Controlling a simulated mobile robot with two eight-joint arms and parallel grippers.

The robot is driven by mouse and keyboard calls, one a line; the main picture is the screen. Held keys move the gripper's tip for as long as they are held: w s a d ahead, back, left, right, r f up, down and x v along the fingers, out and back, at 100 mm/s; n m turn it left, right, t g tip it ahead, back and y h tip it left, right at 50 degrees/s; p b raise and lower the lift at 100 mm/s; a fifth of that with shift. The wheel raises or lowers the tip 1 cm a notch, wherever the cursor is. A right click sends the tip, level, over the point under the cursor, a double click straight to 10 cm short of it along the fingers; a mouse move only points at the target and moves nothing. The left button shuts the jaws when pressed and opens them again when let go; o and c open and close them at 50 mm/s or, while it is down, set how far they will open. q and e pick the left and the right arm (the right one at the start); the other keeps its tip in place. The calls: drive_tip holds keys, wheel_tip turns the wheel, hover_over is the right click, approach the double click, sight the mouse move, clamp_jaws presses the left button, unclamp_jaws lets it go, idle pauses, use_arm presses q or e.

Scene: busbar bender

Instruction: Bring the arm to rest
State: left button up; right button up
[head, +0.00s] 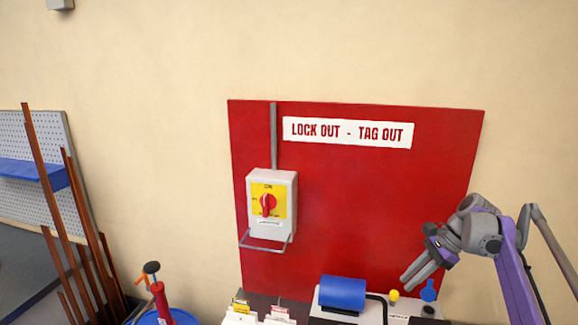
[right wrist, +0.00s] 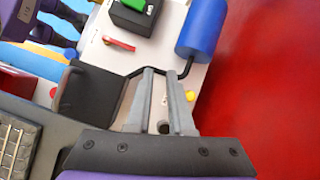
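My right arm comes in at the right of the head view, in front of the red board. Its gripper (head: 411,279) points down and left, above the bench with the blue cylinder (head: 342,292). In the right wrist view the two grey fingers (right wrist: 159,72) stand apart with nothing held between them. Behind them is a white surface with the blue cylinder (right wrist: 205,27) and a bent black rod.
A red board (head: 350,210) on the wall carries a "LOCK OUT - TAG OUT" sign (head: 348,132) and a grey switch box (head: 287,187) with a red knob. Brown bars (head: 48,200) lean at the left.

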drive_tip(key=s+a+f+n+t+h, duration=0.2)
drive_tip(key=s+a+n+h, duration=0.2)
drive_tip(key=s+a+n, duration=0.6)
drive_tip(key=s+a+f+n+t+h, duration=0.1)
drive_tip(key=s+f+n+t, duration=0.1)
drive_tip(key=s+f, duration=0.4)
drive_tip(key=s+a+f+n+t+h, duration=0.1)
drive_tip(key=s+f+n, duration=0.4)
drive_tip(key=s, duration=0.6)
drive_tip(key=shift+s+a+f+t, duration=0.3)
drive_tip(key=shift+a+f+t, duration=0.15)
drive_tip(key=shift+f, duration=0.3)
